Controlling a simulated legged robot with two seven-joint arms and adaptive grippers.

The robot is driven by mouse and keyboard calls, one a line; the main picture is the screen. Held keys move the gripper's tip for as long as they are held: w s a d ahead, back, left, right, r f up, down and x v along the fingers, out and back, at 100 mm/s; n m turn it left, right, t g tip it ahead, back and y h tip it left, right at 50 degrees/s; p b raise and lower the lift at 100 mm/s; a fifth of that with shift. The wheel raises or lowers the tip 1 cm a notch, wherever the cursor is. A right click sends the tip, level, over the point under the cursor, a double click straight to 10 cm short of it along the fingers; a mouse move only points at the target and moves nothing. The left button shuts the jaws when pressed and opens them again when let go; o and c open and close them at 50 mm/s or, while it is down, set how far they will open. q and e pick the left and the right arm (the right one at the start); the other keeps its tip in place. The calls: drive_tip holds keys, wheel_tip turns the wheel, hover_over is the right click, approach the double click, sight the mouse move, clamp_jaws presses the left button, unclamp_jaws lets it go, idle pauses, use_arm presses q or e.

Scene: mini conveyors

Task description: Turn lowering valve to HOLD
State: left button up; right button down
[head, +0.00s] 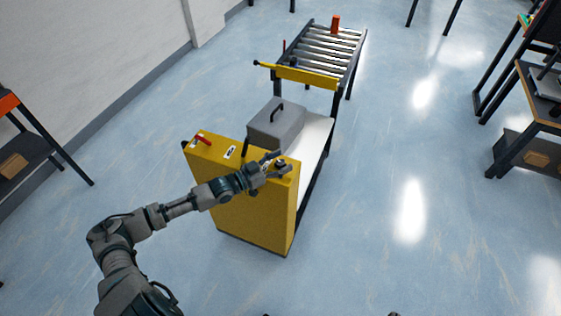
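A yellow lift-cart housing (247,207) stands in the middle of the head view. Its top carries a red lever (202,139) at the left end, a white label (230,152) and a small black knob (281,163) near the right end. I cannot tell for sure which control is the lowering valve, and no HOLD marking is readable. My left gripper (279,166) is at the right end of the top, with its fingers spread beside the black knob. Whether they touch it is unclear. My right gripper is out of view.
A grey box (276,127) with a black handle sits on the cart's white platform (315,145) behind the housing. Beyond it is a roller conveyor (325,48) with an orange-red cylinder (335,24). Workbenches stand at both sides. The blue floor to the right is clear.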

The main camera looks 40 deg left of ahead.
use_arm(q)
drive_tip(key=shift+f, duration=0.1)
drive_tip(key=shift+s+a, duration=0.1)
drive_tip(key=shift+s, duration=0.25)
drive_tip(key=v, duration=1.1)
drive_tip(key=shift+a, duration=0.15)
idle(0.3)
